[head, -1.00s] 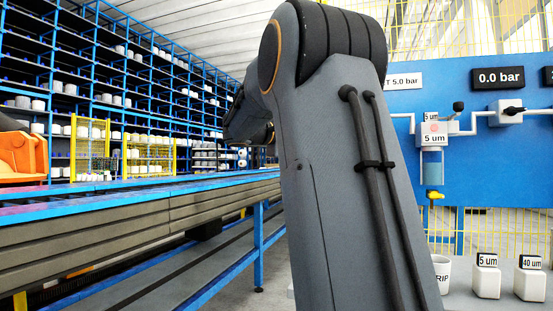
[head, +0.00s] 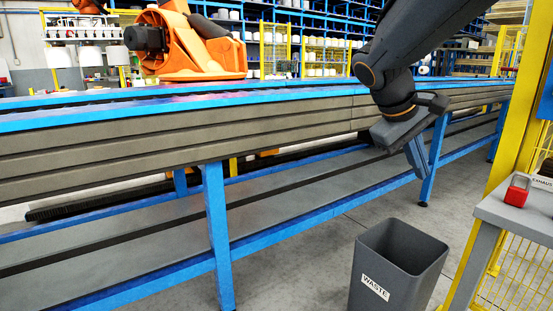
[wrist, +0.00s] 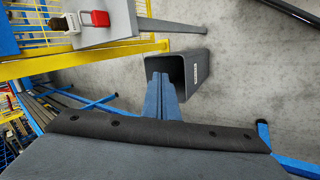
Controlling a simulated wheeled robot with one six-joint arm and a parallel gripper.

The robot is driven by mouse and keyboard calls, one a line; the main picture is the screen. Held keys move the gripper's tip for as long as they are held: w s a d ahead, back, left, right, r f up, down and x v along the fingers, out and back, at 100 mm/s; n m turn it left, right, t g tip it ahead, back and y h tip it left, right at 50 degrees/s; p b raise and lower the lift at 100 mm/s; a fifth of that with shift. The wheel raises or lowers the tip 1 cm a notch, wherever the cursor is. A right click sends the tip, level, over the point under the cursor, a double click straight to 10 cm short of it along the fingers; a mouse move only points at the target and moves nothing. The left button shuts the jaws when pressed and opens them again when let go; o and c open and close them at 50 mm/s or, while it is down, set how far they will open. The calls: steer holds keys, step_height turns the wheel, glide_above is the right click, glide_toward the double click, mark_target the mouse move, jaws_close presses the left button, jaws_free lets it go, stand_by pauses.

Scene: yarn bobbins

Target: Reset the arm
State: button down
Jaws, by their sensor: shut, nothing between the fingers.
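My gripper (head: 420,172) hangs from my dark grey arm at the upper right of the head view, in front of the blue-framed conveyor. Its blue-grey fingers are shut and empty, pointing down. In the wrist view the closed fingers (wrist: 160,82) reach away from the dark palm and overlap part of the grey waste bin. The bin (head: 418,272) stands on the floor below my gripper, with a WASTE label on its side; it also shows in the wrist view (wrist: 203,72).
The long conveyor (head: 280,135) crosses the head view. An orange machine (head: 195,48) sits behind its top edge. At the right are a grey bench (head: 525,212) with a red padlock (head: 517,190) and a yellow fence post (head: 520,110).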

steer(key=s+a+f+g+y, duration=0.1)
steer(key=s+a+f+y, duration=0.3)
steer(key=s+a+f, duration=0.5)
steer(key=s+a+f+g+y, duration=0.1)
steer(key=s+a+f+y, duration=0.35)
steer(key=s+a, duration=0.8)
steer(key=d+r+m+h+p, duration=0.2)
steer(key=d+r+p, duration=0.7)
steer(key=p, duration=1.1)
steer(key=shift+w+d+r+m, duration=0.25)
steer(key=shift+r+m, duration=0.35)
steer(key=shift+r, duration=0.15)
